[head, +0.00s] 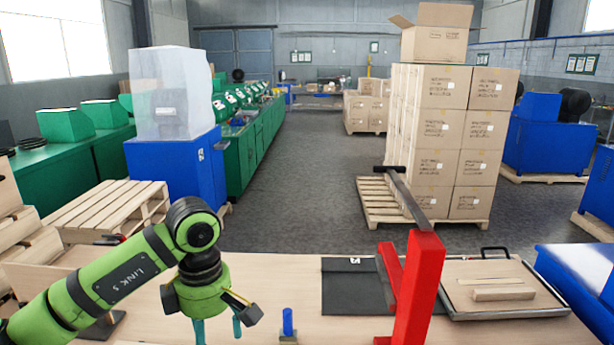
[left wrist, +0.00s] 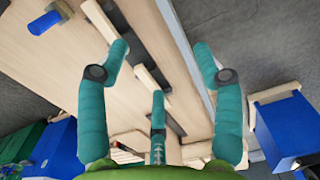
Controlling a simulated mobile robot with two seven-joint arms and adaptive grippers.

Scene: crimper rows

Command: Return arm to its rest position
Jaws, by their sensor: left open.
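My left arm, green with a "LINK 5" label, comes in from the left in the head view. Its gripper (head: 217,331) hangs downward over the wooden table (head: 262,268), left of a small blue peg (head: 288,320) on a wooden block. The teal fingers are partly cut off by the bottom edge. In the left wrist view the gripper (left wrist: 160,55) has its fingers spread wide with nothing between them. The blue peg (left wrist: 45,23) lies toward the upper left there, apart from the fingers. My right gripper is not in view.
A red stand (head: 419,285) with a dark lever rises right of the peg. A black mat (head: 345,302) and a metal-framed tray (head: 552,311) with wooden pieces lie on the table. Pallets (head: 120,208) and stacked boxes (head: 437,125) stand beyond.

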